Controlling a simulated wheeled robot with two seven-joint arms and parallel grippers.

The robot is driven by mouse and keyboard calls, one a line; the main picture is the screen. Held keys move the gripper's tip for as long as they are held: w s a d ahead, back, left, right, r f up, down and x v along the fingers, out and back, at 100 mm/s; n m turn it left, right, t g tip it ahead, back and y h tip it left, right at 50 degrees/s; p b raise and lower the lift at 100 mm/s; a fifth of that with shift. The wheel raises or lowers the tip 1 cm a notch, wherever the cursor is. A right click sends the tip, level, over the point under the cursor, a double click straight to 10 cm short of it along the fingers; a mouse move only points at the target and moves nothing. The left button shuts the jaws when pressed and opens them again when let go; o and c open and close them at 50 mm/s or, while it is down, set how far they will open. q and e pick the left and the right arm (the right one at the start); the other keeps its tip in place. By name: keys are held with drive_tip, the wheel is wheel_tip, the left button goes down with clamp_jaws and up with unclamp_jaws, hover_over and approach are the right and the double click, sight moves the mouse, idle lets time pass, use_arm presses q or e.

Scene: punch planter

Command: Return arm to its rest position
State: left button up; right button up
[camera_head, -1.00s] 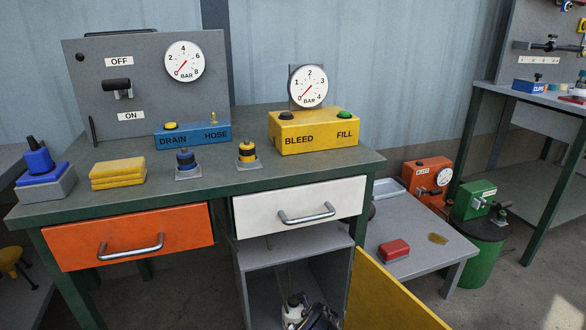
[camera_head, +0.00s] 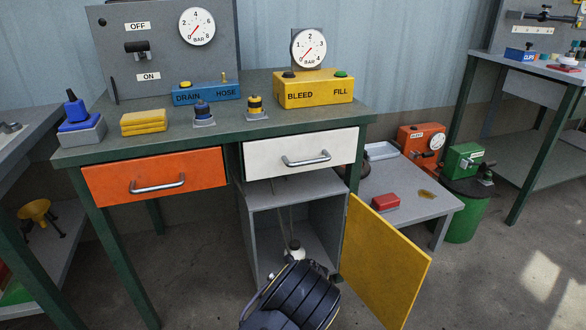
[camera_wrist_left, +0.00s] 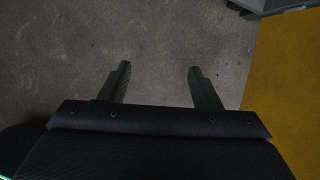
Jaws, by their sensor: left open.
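My arm (camera_head: 295,295) shows as dark segments at the bottom middle of the head view, in front of the open cabinet (camera_head: 300,195) under the bench. In the left wrist view my left gripper (camera_wrist_left: 160,75) is open, with its two fingers apart and nothing between them. Bare concrete floor lies beyond the fingertips. The yellow cabinet door (camera_head: 385,260) stands swung open to the right of the arm; it also fills the right side of the left wrist view (camera_wrist_left: 285,90). My right gripper is in neither view.
The green bench (camera_head: 215,130) has an orange drawer (camera_head: 155,177) and a white drawer (camera_head: 302,150), both shut. A white-topped bottle (camera_head: 295,250) stands inside the cabinet. A low grey table (camera_head: 400,195) with a red block (camera_head: 385,202) is at the right.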

use_arm(q)
drive_tip(key=s+a+r+n+h, duration=0.2)
drive_tip(key=s+a+r+n, duration=0.2)
drive_tip(key=a+r+n, duration=0.3)
drive_tip(key=s+a+r+n+g+h, duration=0.1)
drive_tip(key=s+a+r+n, duration=0.3)
drive_tip(key=r, duration=0.5)
drive_tip(key=s+a+r+n+h, duration=0.2)
drive_tip(key=s+a+r+n, duration=0.1)
drive_tip(key=a+r+n, duration=0.5)
drive_tip(key=s+a+r+n+t, duration=0.15)
drive_tip(key=s+n, duration=0.25)
drive_tip(key=s, duration=0.4)
drive_tip(key=s+a+r+n+t, duration=0.1)
drive_tip(key=s+r+n, duration=0.25)
drive_tip(key=s, duration=0.45)
drive_tip(key=s+a+r+n+t, duration=0.1)
drive_tip(key=s+a+r+n, duration=0.1)
drive_tip(key=s+n, duration=0.4)
wheel_tip(320, 180, up, 37)
drive_tip(key=s+m+p, duration=0.1)
drive_tip(key=p, duration=3.5)
drive_tip(key=shift+s+d+f+g, duration=0.15)
drive_tip(key=shift+d+f+g, duration=0.05)
drive_tip(key=shift+g, duration=0.15)
